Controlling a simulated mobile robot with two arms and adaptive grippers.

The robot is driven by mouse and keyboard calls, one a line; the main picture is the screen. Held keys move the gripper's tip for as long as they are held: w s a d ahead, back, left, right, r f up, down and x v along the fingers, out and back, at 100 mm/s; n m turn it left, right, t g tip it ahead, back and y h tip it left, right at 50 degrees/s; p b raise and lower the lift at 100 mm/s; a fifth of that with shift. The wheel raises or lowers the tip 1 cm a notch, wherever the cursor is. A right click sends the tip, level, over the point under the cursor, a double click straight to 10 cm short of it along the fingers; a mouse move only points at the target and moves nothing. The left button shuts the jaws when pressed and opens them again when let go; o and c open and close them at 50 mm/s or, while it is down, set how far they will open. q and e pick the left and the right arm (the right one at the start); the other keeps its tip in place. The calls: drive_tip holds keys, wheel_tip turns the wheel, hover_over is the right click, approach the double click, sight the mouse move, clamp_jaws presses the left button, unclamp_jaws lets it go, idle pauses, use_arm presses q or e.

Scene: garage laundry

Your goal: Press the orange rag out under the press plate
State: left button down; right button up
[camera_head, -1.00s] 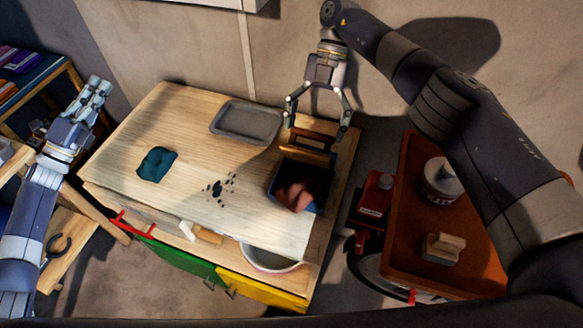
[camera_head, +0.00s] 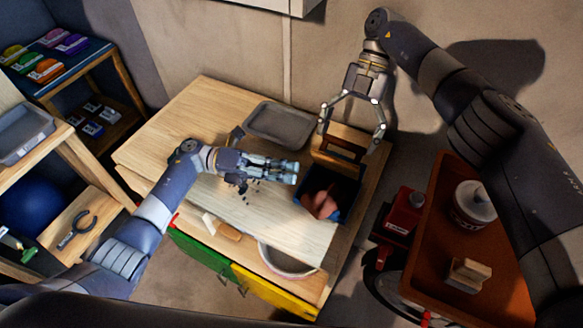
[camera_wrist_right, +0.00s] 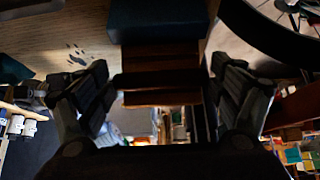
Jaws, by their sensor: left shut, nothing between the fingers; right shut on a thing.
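The orange rag (camera_head: 320,203) lies crumpled in the dark blue open box (camera_head: 343,187) at the right end of the wooden table. The wooden press plate (camera_head: 337,150) stands raised at the back of the box. My right gripper (camera_head: 352,140) is shut on the plate, one finger at each side; the wood also shows between its fingers in the right wrist view (camera_wrist_right: 160,80). My left gripper (camera_head: 296,172) is shut and empty over the table, just left of the box. The rag cannot be made out in the right wrist view.
A grey tray (camera_head: 277,124) lies at the back of the table (camera_head: 200,110). A pale bowl (camera_head: 287,262) sits below the front edge. A red-brown cart (camera_head: 440,255) stands right, with a tub (camera_head: 474,203) and a wooden block (camera_head: 467,274). Shelves stand left.

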use_arm(q)
drive_tip(key=x, duration=0.7)
drive_tip(key=shift+d, duration=0.35)
use_arm(e)
drive_tip(key=shift+d, duration=0.1)
use_arm(q)
drive_tip(key=shift+w+d+r+n, duration=0.1)
drive_tip(key=shift+w+r+n, duration=0.25)
drive_tip(key=shift+w, duration=0.1)
drive_tip(key=shift+r, duration=0.1)
drive_tip(key=shift+w, duration=0.1)
use_arm(e)
drive_tip(key=shift+a, duration=0.2)
drive_tip(key=o, duration=1.4)
drive_tip(key=shift+c, duration=0.2)
use_arm(q)
drive_tip(key=shift+d, duration=0.15)
use_arm(e)
drive_tip(key=shift+d, duration=0.2)
